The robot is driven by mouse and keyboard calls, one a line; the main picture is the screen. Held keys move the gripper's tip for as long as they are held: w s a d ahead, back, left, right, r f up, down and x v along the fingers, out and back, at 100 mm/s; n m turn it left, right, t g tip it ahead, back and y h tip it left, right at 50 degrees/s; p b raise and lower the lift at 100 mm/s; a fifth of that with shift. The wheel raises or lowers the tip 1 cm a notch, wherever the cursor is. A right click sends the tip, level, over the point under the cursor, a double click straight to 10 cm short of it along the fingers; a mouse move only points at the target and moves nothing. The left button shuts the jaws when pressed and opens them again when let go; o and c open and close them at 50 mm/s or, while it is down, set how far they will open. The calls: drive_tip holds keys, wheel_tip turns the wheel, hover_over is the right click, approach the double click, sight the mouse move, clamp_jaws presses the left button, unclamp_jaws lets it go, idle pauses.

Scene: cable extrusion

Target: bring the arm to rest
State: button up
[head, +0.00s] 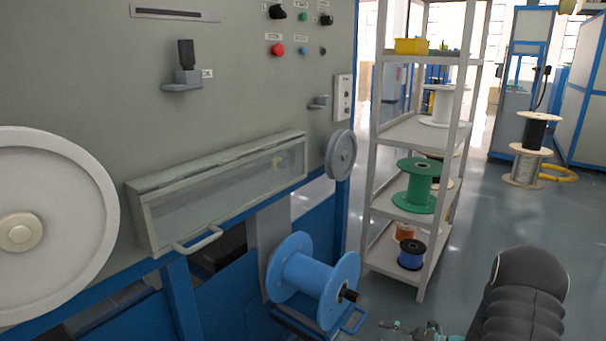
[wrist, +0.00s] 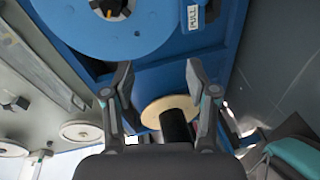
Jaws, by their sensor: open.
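My gripper (wrist: 158,76) is open in the wrist view, its two dark fingers well apart with nothing held between them. A round tan flange with a black cylinder (wrist: 172,122) shows behind and between the fingers; I cannot tell its distance. In the head view, only a small part of my gripper (head: 425,331) shows at the bottom edge. My dark grey arm (head: 525,295) fills the lower right corner of that view.
A grey-and-blue machine (head: 90,90) stands at the left with a clear-covered box (head: 225,185). A blue spool (head: 312,280) sits low in front of it. A shelf rack (head: 412,130) holds a green spool (head: 418,185) and others. Floor (head: 500,205) is open at the right.

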drive_tip(key=s+a+r+n+g+h, duration=0.15)
drive_tip(key=s+n+g, duration=0.35)
drive_tip(key=n, duration=0.5)
drive_tip(key=s+a+r+n+g+h, duration=0.1)
drive_tip(key=s+a+n+g+h, duration=0.15)
drive_tip(key=s+n, duration=0.55)
drive_tip(key=s+a+r+n+t+h, duration=0.1)
drive_tip(key=s+r+n+h, duration=0.2)
drive_tip(key=s+r+n, duration=0.2)
drive_tip(key=s+a+r+n+t+h, duration=0.1)
drive_tip(key=s+r+n, duration=0.5)
drive_tip(key=r+n, duration=0.6)
drive_tip(key=s+a+r+n+t+h, duration=0.1)
drive_tip(key=s+r+n+t+h, duration=0.2)
drive_tip(key=s+r+n+h, duration=0.2)
drive_tip(key=shift+s+a+r+n+h, duration=0.35)
drive_tip(key=shift+r+n+h, duration=0.25)
drive_tip(key=shift+r+n, duration=1.25)
